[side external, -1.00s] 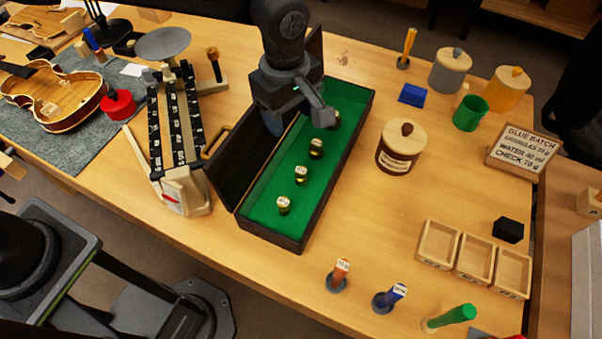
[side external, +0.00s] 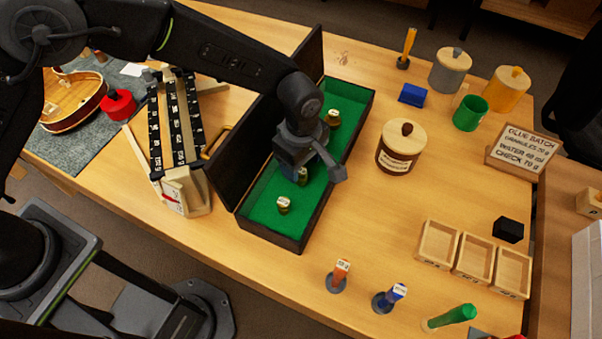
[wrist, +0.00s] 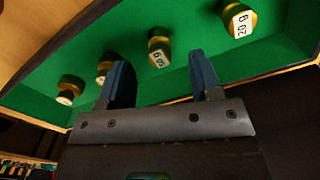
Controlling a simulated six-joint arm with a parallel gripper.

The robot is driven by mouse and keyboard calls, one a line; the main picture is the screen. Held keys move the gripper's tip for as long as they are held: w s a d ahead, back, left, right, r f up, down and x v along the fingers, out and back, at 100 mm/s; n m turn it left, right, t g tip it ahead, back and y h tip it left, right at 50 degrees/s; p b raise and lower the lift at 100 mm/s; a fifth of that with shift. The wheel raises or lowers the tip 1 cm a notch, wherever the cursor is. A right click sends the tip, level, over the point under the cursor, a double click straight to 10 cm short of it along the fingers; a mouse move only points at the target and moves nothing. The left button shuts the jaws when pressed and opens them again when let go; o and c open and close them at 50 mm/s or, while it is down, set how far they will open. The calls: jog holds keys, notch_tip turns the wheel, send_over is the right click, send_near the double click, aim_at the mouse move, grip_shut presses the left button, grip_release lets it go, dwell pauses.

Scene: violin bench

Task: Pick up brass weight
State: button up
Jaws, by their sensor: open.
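Several brass weights stand in the green-lined box (side external: 262,233). In the side view, one weight (side external: 333,117) stands toward the far end, one (side external: 302,176) is partly covered by my gripper, and one (side external: 284,205) is at the near end. My gripper (wrist: 160,72) is open and empty above the box. In the wrist view, a labelled weight (wrist: 160,46) appears beyond the gap between the blue fingertips. A weight marked 20 (wrist: 237,20) is to its right; two others (wrist: 105,64) (wrist: 70,88) are to its left.
The box's raised dark lid (side external: 235,160) stands along its left side, near my arm. A lidded jar (side external: 401,148) stands to the right. Wooden trays (side external: 474,258) lie at lower right.

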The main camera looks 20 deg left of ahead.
aim_at(301, 170)
notch_tip(301, 170, down, 3)
jog(key=shift+f, duration=0.2)
jog(key=c, duration=1)
